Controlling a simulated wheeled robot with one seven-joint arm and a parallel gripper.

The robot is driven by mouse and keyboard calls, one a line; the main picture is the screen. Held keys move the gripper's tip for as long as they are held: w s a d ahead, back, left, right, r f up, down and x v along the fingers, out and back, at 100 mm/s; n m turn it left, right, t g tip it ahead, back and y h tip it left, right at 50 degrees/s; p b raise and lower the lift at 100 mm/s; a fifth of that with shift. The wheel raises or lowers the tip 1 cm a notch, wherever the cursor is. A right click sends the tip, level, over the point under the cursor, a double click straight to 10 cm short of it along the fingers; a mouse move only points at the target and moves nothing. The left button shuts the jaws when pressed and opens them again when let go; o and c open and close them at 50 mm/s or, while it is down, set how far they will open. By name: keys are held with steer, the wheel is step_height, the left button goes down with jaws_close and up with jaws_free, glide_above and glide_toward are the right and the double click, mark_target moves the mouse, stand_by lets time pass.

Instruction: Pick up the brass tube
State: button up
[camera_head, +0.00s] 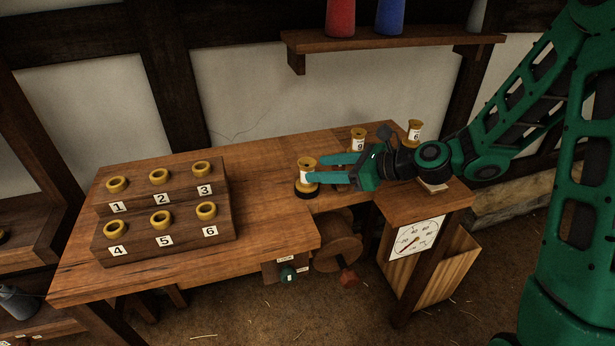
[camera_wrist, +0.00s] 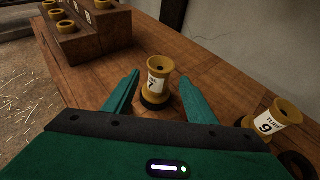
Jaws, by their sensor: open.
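Three brass tubes with flared ends and white number labels stand apart from the rack on the bench. One, labelled 7 in the wrist view (camera_wrist: 157,80), stands upright on a dark round base; it also shows in the head view (camera_head: 306,165). My gripper (camera_head: 316,169) is open and low over the bench, reaching left. In the wrist view its fingers (camera_wrist: 160,76) lie either side of tube 7, with gaps visible. A tube labelled 9 (camera_wrist: 272,120) stands to the right, also seen behind my gripper (camera_head: 358,138). A tube labelled 6 (camera_head: 414,131) stands farther right.
A stepped wooden rack (camera_head: 160,237) with numbered brass rings stands on the bench's left. A dial (camera_head: 415,236) is on the right side unit. A wall shelf (camera_head: 400,42) holds red and blue cones. Bare bench lies between rack and tube 7.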

mark_target(307, 168)
steer(key=shift+x, duration=2.7)
steer(key=shift+c, duration=0.6)
steer(key=c, duration=1.1)
steer(key=shift+r, duration=0.1)
